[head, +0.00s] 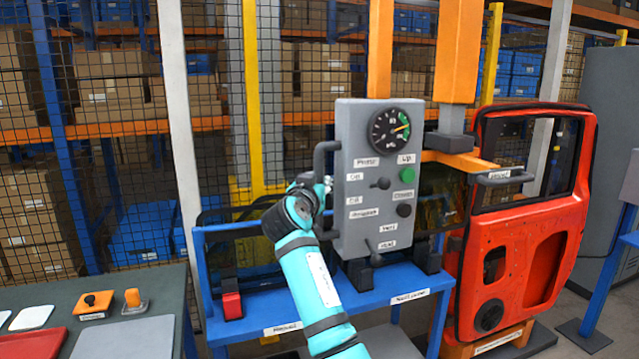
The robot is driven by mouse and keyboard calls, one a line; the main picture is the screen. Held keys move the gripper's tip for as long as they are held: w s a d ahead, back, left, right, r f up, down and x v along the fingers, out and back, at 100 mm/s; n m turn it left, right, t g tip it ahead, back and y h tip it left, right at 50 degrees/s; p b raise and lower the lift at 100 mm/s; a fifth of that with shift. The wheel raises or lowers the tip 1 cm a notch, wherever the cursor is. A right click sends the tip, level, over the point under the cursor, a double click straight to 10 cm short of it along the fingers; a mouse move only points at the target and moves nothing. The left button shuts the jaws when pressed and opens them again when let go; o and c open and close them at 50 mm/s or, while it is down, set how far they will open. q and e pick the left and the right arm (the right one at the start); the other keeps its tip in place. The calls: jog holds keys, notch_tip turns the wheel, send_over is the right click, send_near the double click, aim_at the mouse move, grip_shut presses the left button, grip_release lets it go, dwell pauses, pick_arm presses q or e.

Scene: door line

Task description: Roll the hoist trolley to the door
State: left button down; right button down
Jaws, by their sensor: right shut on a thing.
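The grey control box (345,225) of the hoist hangs upright in the middle of the head view, with a round gauge, buttons and small levers on its face. A dark bar handle (321,158) runs down its left side. My right gripper (320,192) is shut on this handle; its fingertips are partly hidden by my teal wrist. Orange hoist columns (459,50) rise above, and an orange arm (462,160) reaches right towards the red door (530,235). The door stands upright on a low stand at the right. My left gripper is not in view.
A blue rack (375,297) stands just below and behind the control box. A dark green table (165,285) at the left carries trays and small orange-topped parts. A mesh fence (110,150) and box shelves close off the back. A blue post (610,270) stands at the right.

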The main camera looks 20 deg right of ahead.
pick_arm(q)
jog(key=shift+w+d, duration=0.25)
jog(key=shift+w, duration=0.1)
pick_arm(e)
jog(key=shift+w+f, duration=0.25)
jog(key=shift+f, duration=0.05)
